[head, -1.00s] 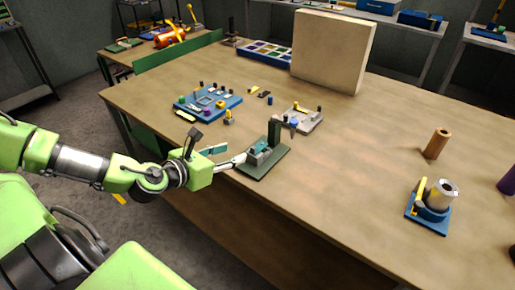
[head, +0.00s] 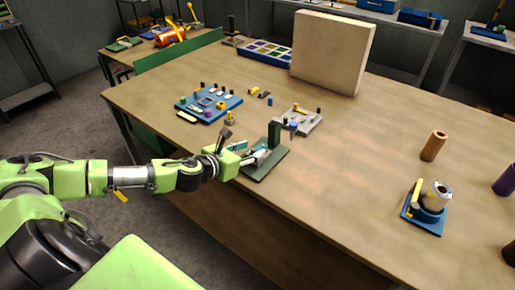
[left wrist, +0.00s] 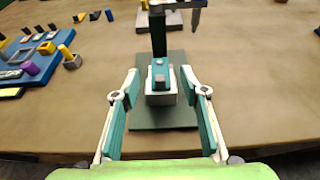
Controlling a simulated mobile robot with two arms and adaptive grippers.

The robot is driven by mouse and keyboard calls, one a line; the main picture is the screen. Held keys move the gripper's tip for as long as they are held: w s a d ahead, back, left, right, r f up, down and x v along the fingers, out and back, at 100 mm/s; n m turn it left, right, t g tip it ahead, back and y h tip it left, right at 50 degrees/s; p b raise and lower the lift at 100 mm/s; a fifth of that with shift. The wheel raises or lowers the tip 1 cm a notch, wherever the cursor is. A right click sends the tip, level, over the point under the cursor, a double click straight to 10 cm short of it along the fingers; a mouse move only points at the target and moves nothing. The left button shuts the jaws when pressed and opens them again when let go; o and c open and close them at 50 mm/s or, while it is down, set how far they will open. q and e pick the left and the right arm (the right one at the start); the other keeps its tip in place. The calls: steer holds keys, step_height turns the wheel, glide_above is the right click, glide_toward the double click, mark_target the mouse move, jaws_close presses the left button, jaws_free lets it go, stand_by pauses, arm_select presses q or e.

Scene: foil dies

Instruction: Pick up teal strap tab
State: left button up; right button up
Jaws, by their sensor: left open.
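The teal strap tab (left wrist: 160,67) shows in the left wrist view as a small teal piece on a grey block, with a grey knob on it. The block sits on a dark green stand (left wrist: 165,117) with an upright post behind. The stand also shows in the head view (head: 275,160), where my gripper partly hides the tab. My left gripper (left wrist: 161,88) is open, its teal-padded fingers on either side of the block, apart from it. It also shows in the head view (head: 258,153) at the stand's left side. My right gripper is not in view.
A blue board with small parts (head: 208,103) lies behind to the left. A grey fixture (head: 300,120) is just behind the stand. A blue holder (head: 424,217) and a brown cylinder (head: 433,145) stand at right.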

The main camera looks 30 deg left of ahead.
mark_target(253, 149)
arm_select(q)
steer(key=shift+x, duration=1.55)
steer(key=shift+f, duration=0.1)
steer(key=shift+s, duration=0.1)
steer(key=c, duration=0.9)
